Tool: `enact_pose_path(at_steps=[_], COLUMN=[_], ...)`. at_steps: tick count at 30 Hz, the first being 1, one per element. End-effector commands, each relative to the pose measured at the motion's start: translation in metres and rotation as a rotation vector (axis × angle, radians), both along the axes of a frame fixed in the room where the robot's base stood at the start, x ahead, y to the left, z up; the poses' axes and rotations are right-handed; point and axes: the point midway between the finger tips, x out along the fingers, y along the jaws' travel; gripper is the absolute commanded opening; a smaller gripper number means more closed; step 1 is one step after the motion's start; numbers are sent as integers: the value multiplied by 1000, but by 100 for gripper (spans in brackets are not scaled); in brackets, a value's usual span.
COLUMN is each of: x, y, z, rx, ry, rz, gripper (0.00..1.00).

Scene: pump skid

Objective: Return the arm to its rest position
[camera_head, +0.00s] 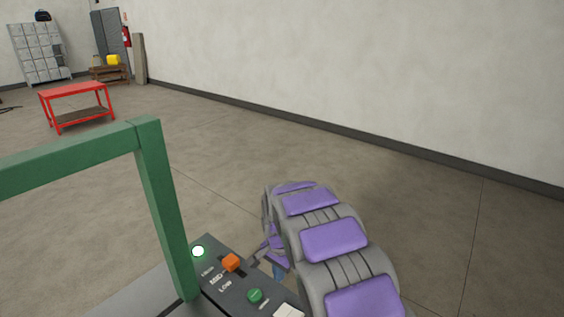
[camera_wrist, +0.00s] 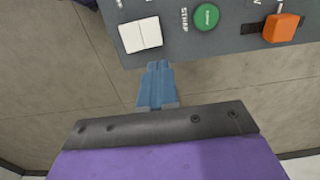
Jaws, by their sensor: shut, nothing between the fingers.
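My arm (camera_head: 335,240), grey with purple pads, reaches forward at the lower middle of the head view, to the right of a dark control panel (camera_head: 240,282). My gripper (camera_wrist: 157,83) shows in the wrist view as blue fingers, shut and empty. Its tips appear just below the panel's edge in that picture; I cannot tell whether they touch it. In the head view the fingers are mostly hidden behind the arm. The panel carries a lit green-white lamp (camera_head: 198,251), an orange lever knob (camera_head: 231,262), a green button (camera_head: 255,295) and a white switch (camera_head: 287,311).
A green frame (camera_head: 165,205) rises beside the panel on the left. A red cart (camera_head: 77,103), grey lockers (camera_head: 40,52) and a wooden bench (camera_head: 108,73) stand far off at the left. The floor between the arm and the pale wall (camera_head: 350,70) is clear.

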Motion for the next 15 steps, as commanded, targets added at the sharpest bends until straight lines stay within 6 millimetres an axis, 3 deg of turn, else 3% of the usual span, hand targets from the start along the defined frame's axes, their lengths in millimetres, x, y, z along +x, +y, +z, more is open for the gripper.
enact_pose_path(at_steps=[5, 15], x=[-24, -117], y=[-24, -82], z=[31, 95], rx=[-11, -28], ry=[3, 50], rz=[41, 190], gripper=[0, 0])
